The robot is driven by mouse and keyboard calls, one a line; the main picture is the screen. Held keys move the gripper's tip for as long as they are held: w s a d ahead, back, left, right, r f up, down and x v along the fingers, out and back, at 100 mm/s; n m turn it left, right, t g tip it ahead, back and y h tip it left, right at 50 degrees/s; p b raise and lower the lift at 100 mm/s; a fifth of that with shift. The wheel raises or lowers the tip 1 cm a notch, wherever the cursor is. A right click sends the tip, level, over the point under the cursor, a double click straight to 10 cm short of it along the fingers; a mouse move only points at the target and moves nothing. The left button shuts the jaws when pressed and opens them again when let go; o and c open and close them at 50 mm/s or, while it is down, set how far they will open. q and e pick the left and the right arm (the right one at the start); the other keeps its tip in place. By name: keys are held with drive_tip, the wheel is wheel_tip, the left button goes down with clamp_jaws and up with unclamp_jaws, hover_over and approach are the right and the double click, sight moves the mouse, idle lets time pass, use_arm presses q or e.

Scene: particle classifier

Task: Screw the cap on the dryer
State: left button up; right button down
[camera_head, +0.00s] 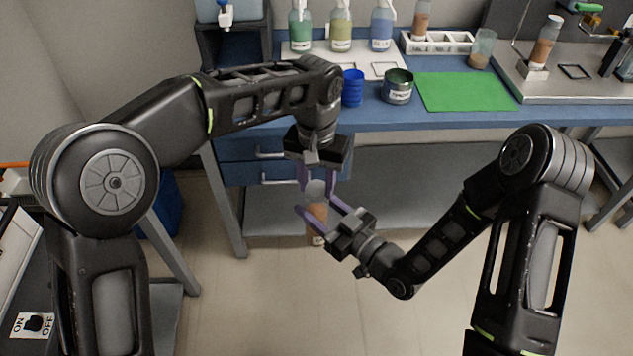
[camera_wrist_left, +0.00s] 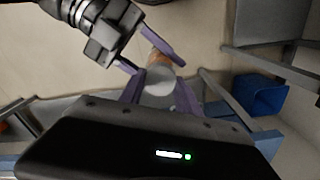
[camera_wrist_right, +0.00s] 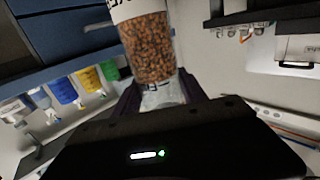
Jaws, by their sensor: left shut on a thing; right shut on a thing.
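The dryer (camera_head: 317,214) is a bottle of brown granules with a white label, roughly upright in front of the bench. My right gripper (camera_head: 318,206) is shut on its upper part. In the right wrist view the dryer (camera_wrist_right: 150,50) shows its granules, label and a clear section near the fingers. My left gripper (camera_head: 317,187) points down from above, shut on the pale translucent cap (camera_head: 316,187). In the left wrist view the cap (camera_wrist_left: 158,81) lines up with the bottle's top, between both grippers' purple fingers. I cannot tell whether its threads are engaged.
The blue bench (camera_head: 440,119) stands behind the grippers. On it are a blue cup (camera_head: 353,87), a labelled jar (camera_head: 397,87), a green mat (camera_head: 465,91), a beaker (camera_head: 482,48) and several bottles. Open floor (camera_head: 270,310) lies below and in front.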

use_arm(q)
clamp_jaws()
drive_tip(key=o, duration=1.3)
unclamp_jaws()
drive_tip(key=shift+r, duration=3.75)
